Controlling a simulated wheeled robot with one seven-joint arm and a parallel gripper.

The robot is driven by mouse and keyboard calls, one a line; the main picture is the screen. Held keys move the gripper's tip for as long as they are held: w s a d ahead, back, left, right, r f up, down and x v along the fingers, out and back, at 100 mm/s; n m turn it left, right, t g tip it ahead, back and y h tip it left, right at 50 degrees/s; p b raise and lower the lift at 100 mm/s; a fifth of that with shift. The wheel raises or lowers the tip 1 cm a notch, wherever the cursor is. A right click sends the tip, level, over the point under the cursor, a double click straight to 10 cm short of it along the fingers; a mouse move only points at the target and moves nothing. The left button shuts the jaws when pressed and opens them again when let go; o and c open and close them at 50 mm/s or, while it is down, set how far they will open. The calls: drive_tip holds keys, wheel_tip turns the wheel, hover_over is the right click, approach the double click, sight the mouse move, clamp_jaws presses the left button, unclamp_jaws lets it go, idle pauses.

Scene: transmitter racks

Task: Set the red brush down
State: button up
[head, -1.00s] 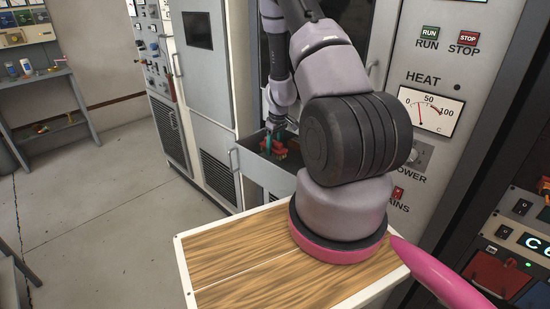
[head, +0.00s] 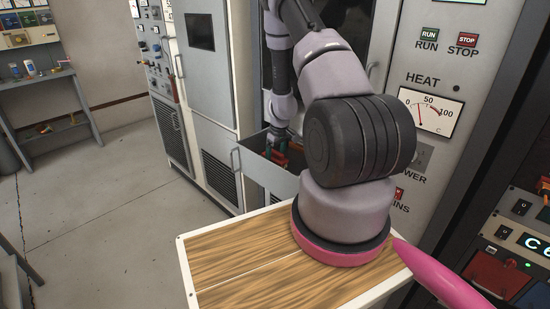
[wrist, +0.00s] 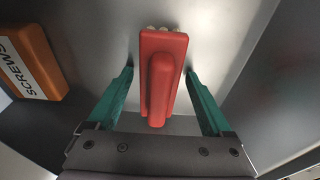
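The red brush (wrist: 162,80) is in the open drawer (head: 266,164), with its handle toward my gripper and pale bristles showing at its far end in the wrist view. In the head view the brush (head: 281,158) is small and partly hidden by the drawer front. My gripper (wrist: 158,72) has its green fingers spread on either side of the brush. A gap shows at the left finger; the right fingertip is very close to the brush. The gripper (head: 275,151) is low inside the drawer in the head view.
An orange box marked SCREWS (wrist: 34,62) lies left of the brush in the wrist view. Drawer walls are close around my gripper. A wood-topped surface (head: 230,262) is in front, and grey cabinets (head: 205,90) stand behind the drawer.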

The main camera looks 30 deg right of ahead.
drive_tip(key=r, duration=0.4)
drive_tip(key=s+r, duration=0.1)
drive_tip(key=r, duration=0.7)
drive_tip(key=shift+s+d+r, duration=0.15)
drive_tip(key=shift+s+d, duration=0.15)
drive_tip(key=shift+s, duration=0.05)
wheel_tip(320, 180, up, 12)
drive_tip(key=r+m+t+y, duration=0.1)
drive_tip(key=m, duration=0.1)
hover_over(278, 153)
drive_tip(key=a, duration=0.5)
drive_tip(key=s+a+r+m+t, duration=0.1)
drive_tip(key=s+a+r, duration=0.2)
drive_tip(key=r, duration=0.3)
drive_tip(key=s+a+r+t, duration=0.1)
drive_tip(key=s+a+r, duration=0.1)
drive_tip(key=r, duration=0.4)
drive_tip(key=s+a+r+m+t, duration=0.1)
drive_tip(key=s+a+r+m, duration=0.1)
drive_tip(key=s+r, duration=0.5)
drive_tip(key=s+a+r+m+t, duration=0.1)
drive_tip(key=s+a+r+m, duration=0.2)
drive_tip(key=s, duration=1)
wheel_tip(278, 153, up, 4)
drive_tip(key=shift+s+a+f+t, duration=0.1)
drive_tip(key=shift+s+a+t, duration=0.2)
drive_tip(key=shift+a, duration=0.25)
